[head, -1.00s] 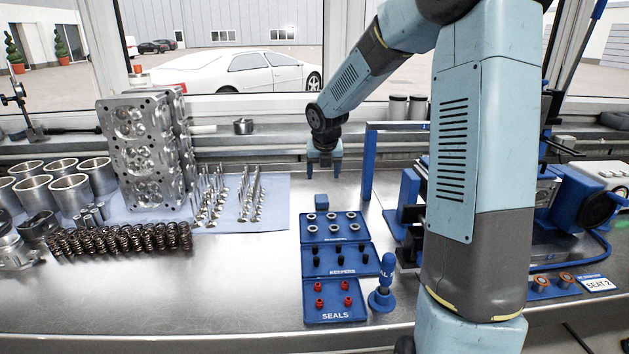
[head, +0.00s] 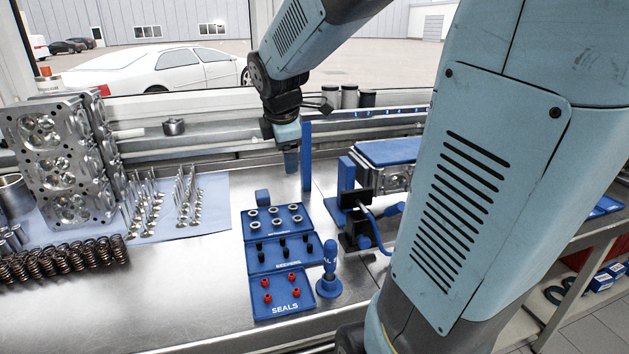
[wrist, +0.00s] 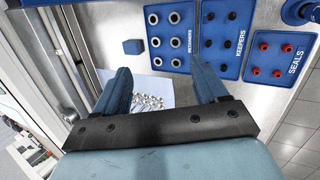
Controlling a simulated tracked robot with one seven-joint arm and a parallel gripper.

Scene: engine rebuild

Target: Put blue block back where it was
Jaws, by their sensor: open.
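The small blue block (head: 262,197) stands on the steel bench just behind the blue retainers tray. It also shows in the wrist view (wrist: 133,46), beside that tray and beyond the left fingertip. My gripper (head: 290,160) hangs behind and to the right of the block in the head view, apart from it. In the wrist view my gripper (wrist: 161,68) has its two blue fingers spread with nothing held between them.
Trays of retainers (head: 276,220), keepers (head: 280,252) and red seals (head: 281,293) run toward the front edge. A blue handled tool (head: 330,272) stands beside them. A blue post (head: 306,156) rises close to my gripper.

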